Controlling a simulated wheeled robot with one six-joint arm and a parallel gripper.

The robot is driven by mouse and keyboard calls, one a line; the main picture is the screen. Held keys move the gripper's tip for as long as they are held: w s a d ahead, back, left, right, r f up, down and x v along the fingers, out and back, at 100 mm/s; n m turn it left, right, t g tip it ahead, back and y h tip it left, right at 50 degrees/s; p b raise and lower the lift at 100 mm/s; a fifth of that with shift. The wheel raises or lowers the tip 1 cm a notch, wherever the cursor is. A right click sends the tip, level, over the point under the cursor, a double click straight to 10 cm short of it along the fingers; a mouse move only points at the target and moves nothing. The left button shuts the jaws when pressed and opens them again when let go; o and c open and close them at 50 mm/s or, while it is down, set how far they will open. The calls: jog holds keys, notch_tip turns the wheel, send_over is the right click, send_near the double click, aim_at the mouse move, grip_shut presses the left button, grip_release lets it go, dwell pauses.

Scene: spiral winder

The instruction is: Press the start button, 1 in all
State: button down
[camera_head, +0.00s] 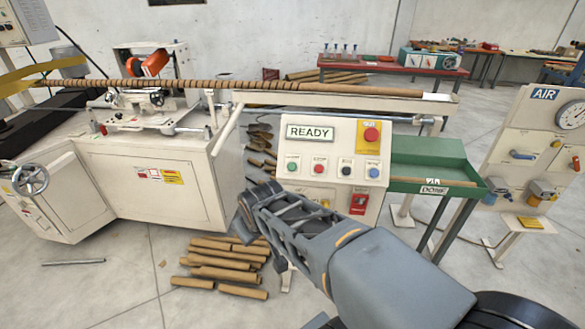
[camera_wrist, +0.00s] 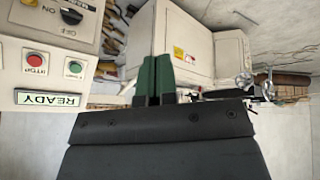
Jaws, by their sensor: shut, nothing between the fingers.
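The cream control box (camera_head: 330,150) carries a lit READY display (camera_head: 310,132). Below it is a row of small buttons. The green button (camera_head: 292,166), which I take for the start button, is at the left end, beside a red one (camera_head: 319,168). In the wrist view, upside down, the green button (camera_wrist: 74,68) shows left of my gripper, beside a red button (camera_wrist: 37,60) labelled STOP. My gripper (camera_wrist: 156,60) has its two green fingers shut together and empty, apart from the box. In the head view its fingertips are hidden behind my wrist.
A green DONE tray (camera_head: 430,152) is right of the box. Cardboard tubes (camera_head: 225,265) lie on the floor below. An AIR panel (camera_head: 530,140) stands far right.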

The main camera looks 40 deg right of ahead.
aim_at(290, 167)
jog(key=w+d+n+t+h, duration=0.2)
jog(key=w+d+n+t, duration=0.3)
jog(key=w+d, duration=0.3)
jog(key=w+d+n+t+h+b, duration=0.1)
jog(key=w+d+n+t, duration=0.4)
jog(key=w+d, duration=0.3)
jog(key=shift+d+n+t+h, duration=0.35)
jog(key=shift+d+t, duration=0.25)
jog(key=shift+d, duration=1.6)
jog(key=shift+r, duration=0.1)
jog(key=shift+w, duration=0.1)
jog(key=w+d+f, duration=0.1)
jog(key=w+d+f+b, duration=0.1)
jog(key=f, duration=0.1)
jog(key=w+d+f+b, duration=0.1)
jog(key=f, duration=0.1)
jog(key=shift+w+d, duration=0.3)
jog(key=shift+w, duration=0.1)
jog(key=shift+w+d+f+b, duration=0.35)
jog(key=shift+w+d+b, duration=0.15)
jog(key=shift+b, duration=0.3)
